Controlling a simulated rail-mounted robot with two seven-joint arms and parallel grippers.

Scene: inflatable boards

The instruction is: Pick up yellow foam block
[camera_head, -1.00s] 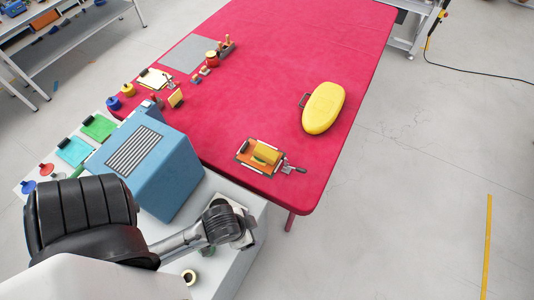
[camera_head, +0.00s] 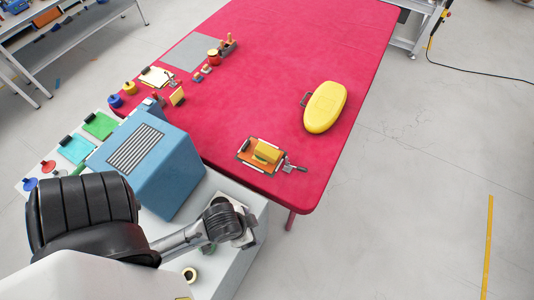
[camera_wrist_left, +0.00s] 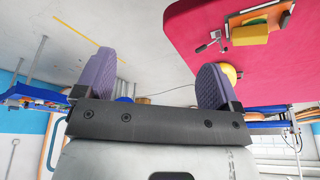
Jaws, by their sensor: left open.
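A yellow foam block (camera_head: 268,153) lies on an orange board (camera_head: 252,159) near the front end of the red table. The block also shows at the upper right in the left wrist view (camera_wrist_left: 249,35). The foam block lies beyond the right finger in that view, clear of the gripper. The left fingertips cannot be made out in the head view. My right gripper is not in view.
A large yellow oval pad (camera_head: 325,107) lies on the red table (camera_head: 300,45). A metal-handled tool (camera_head: 290,166) sits beside the orange board. A blue box (camera_head: 165,170) stands left of the table's front end. The table's middle is clear.

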